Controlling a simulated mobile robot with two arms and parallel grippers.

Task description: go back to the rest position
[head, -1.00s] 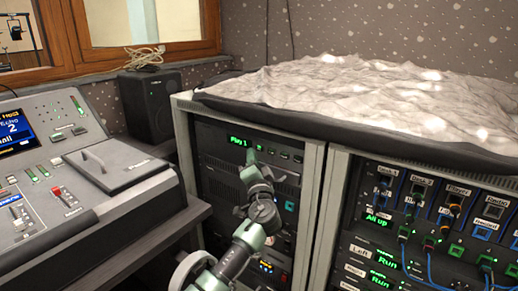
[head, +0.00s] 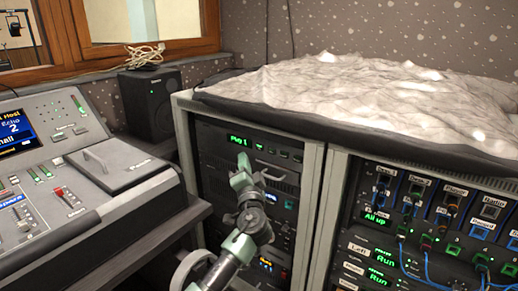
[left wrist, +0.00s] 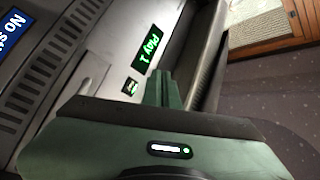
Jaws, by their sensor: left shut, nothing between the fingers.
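My left gripper (head: 243,163) is shut and empty in front of the left rack, just below a player unit (head: 216,134) whose green display reads "Play 1" (head: 240,138). In the left wrist view the closed green fingers (left wrist: 160,88) point towards that unit, and the "Play 1" display (left wrist: 147,56) and a small lit button (left wrist: 131,87) show beyond them. The fingertips look apart from the panel in the head view, though the gap is hard to judge. My left arm hides part of the rack's lower units. My right gripper is not in view.
A mixing console (head: 85,180) with faders stands on the left, beside a black speaker (head: 148,105). A patch rack (head: 430,215) with cables is on the right. A crumpled pale cover (head: 370,95) lies on top of the racks.

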